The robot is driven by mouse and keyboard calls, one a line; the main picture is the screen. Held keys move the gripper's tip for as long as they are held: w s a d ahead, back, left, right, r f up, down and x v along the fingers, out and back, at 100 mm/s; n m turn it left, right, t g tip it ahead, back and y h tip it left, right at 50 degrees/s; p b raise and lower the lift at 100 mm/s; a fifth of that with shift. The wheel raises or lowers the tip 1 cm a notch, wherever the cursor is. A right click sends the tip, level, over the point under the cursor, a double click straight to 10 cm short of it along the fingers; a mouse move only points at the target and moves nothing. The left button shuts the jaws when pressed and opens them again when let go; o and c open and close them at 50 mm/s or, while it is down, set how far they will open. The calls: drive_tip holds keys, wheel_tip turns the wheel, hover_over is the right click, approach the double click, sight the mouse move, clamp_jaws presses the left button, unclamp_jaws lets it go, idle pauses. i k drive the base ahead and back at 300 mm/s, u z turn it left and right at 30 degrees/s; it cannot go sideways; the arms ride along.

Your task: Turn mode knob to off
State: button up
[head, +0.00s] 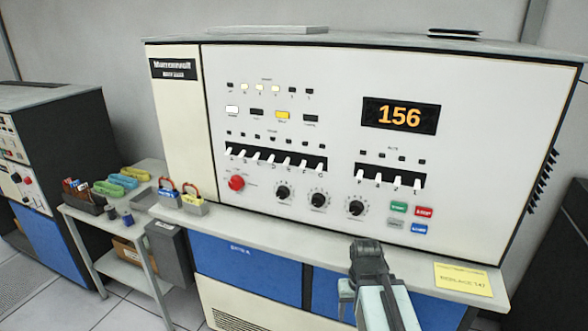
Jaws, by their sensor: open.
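Three black round knobs with white marks sit in a row low on the white console panel: a left knob (283,192), a middle knob (318,200) and a right knob (356,208). Their labels are too small to read, so I cannot tell which is the mode knob or where each points. My gripper (368,246) is below the right knob, in front of the console's ledge, and apart from the knobs as far as I can see. It is open, with nothing visible in it. The arm behind hides part of the blue front.
A red button (236,183) is left of the knobs. White toggle switches (275,159) run above them. Coloured buttons (410,218) are to the right. A display (400,116) reads 156. A yellow note (462,279) lies on the ledge (300,232). Padlocks (193,199) stand at left.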

sight(236, 183)
drive_tip(key=k, duration=0.5)
drive_tip(key=u, duration=1.9)
drive_tip(key=i, duration=0.5)
drive_tip(key=z, duration=0.05)
